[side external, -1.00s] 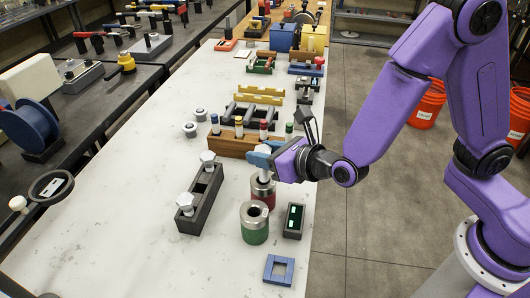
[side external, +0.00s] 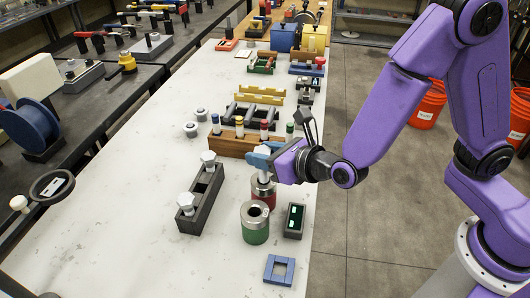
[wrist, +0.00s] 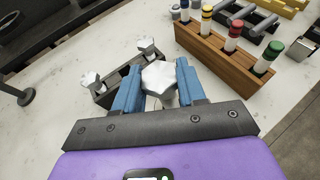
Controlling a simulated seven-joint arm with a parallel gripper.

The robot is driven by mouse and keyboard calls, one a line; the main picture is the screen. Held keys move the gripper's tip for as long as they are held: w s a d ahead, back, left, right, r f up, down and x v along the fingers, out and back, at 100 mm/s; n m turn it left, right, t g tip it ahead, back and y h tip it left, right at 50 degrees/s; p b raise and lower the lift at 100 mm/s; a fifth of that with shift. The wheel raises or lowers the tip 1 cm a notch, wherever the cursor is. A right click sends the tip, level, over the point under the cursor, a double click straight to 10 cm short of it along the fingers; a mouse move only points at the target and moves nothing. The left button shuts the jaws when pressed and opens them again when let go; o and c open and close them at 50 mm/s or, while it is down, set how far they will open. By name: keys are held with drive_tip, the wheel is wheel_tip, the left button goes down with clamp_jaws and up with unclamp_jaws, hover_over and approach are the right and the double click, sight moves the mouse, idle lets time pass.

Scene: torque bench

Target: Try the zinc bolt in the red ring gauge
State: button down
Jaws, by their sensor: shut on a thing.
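My gripper (side external: 262,159) is shut on a silver hex-headed bolt, the zinc bolt (wrist: 159,78), whose head shows between the blue fingers in the wrist view. In the side view the bolt stands upright over the red ring gauge (side external: 264,200), a steel-topped cylinder with a red band. The lower end of the bolt is at the gauge's top; I cannot tell how deep it sits in the bore. The green ring gauge (side external: 255,232) stands in front of the red one, its bore empty. A dark rack (side external: 200,205) holds two more hex-headed bolts.
A wooden block (side external: 232,147) with several coloured-top plugs stands just behind my gripper. A dark box with green inside (side external: 293,221) and a blue square frame (side external: 279,270) lie to the right and front. The white bench is clear at the front left.

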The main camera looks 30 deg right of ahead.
sight(264, 172)
drive_tip(key=shift+f, duration=2.6)
idle(1.9)
drive_tip(key=shift+r, duration=0.1)
idle(1.2)
drive_tip(key=shift+r, duration=4.65)
